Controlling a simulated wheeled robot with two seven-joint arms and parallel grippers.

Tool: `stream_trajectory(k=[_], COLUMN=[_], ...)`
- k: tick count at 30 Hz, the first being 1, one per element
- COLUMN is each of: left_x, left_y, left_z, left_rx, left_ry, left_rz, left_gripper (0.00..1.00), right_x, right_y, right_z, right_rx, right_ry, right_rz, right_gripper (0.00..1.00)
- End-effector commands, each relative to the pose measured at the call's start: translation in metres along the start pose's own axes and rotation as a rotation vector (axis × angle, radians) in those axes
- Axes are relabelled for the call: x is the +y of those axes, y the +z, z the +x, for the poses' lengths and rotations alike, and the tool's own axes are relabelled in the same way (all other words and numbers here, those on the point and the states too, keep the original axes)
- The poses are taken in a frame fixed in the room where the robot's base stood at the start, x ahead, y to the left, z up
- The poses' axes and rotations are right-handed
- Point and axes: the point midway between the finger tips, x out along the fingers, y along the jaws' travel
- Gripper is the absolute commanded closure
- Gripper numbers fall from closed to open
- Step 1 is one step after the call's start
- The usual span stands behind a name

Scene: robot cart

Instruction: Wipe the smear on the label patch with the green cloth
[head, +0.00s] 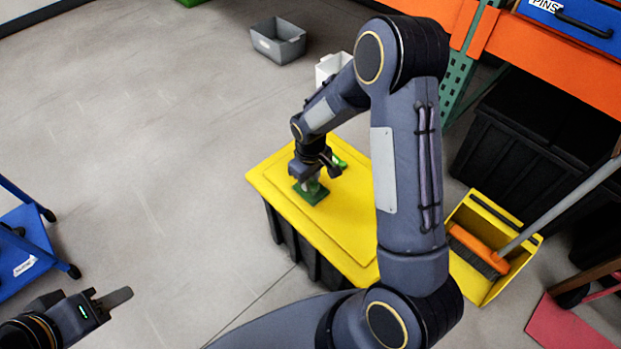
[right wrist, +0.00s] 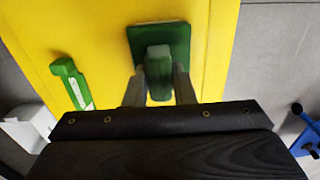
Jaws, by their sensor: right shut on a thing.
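The green cloth (head: 311,194) is a dark green square with a paler raised block on top, lying flat on the yellow lid of a black bin. It also shows in the right wrist view (right wrist: 176,32). My right gripper (right wrist: 159,90) is shut on the raised block, with a finger on either side; in the head view it reaches down over the cloth (head: 318,174). I cannot make out the label patch or the smear; the cloth and gripper hide part of the lid. My left gripper (head: 112,300) is at the lower left, over the floor, away from the lid.
A green and white object (right wrist: 74,85) lies on the yellow lid (head: 278,180) beside the cloth. A grey bin (head: 278,42) and white box stand on the floor beyond. A yellow dustpan (head: 475,270) with a broom is at right, a blue cart (head: 25,250) at left.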

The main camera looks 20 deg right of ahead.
Motion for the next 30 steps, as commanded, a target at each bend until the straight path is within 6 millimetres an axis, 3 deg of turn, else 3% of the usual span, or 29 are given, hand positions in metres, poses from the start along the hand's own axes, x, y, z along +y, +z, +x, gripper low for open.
stream_trajectory(k=[24, 30], left_x=[0.000, -0.001], left_y=[0.000, 0.001], left_z=[0.001, 0.001], left_rx=[0.000, 0.000], left_ry=[0.000, 0.000], left_rz=[0.000, 0.000], left_gripper=[0.64, 0.64], right_x=[0.000, -0.012], right_y=[0.000, 0.000], right_z=[0.002, 0.002], right_rx=[0.000, 0.000], right_ry=[0.000, -0.001], right_rz=[0.000, -0.003], right_gripper=[1.00, 1.00])
